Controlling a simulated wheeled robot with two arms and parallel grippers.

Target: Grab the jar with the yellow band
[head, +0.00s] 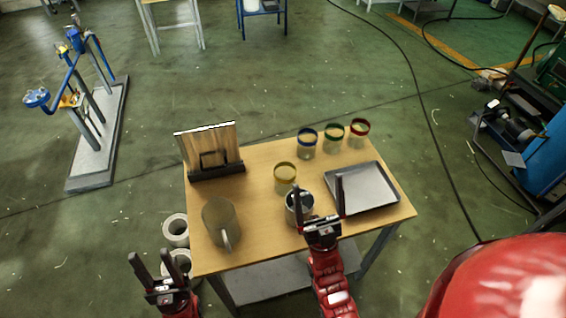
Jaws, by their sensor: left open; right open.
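The jar with the yellow band (285,177) stands upright near the middle of the wooden table (262,228). My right gripper (319,197) is open in front of it and to its right, its fingers pointing up in the picture. A dark-rimmed glass or metal jar (297,212) stands by the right gripper's left finger, partly hidden by it; I cannot tell whether they touch. My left gripper (152,268) is open and empty, off the table's front left corner. Jars with a blue band (307,142), a green band (333,136) and a red band (359,132) stand at the back.
A metal tray (392,204) lies at the table's right. A grey mug (219,222) stands at the front left. A wooden board in a dark stand (211,152) is at the back left. White rolls (175,229) are on the left below table height.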

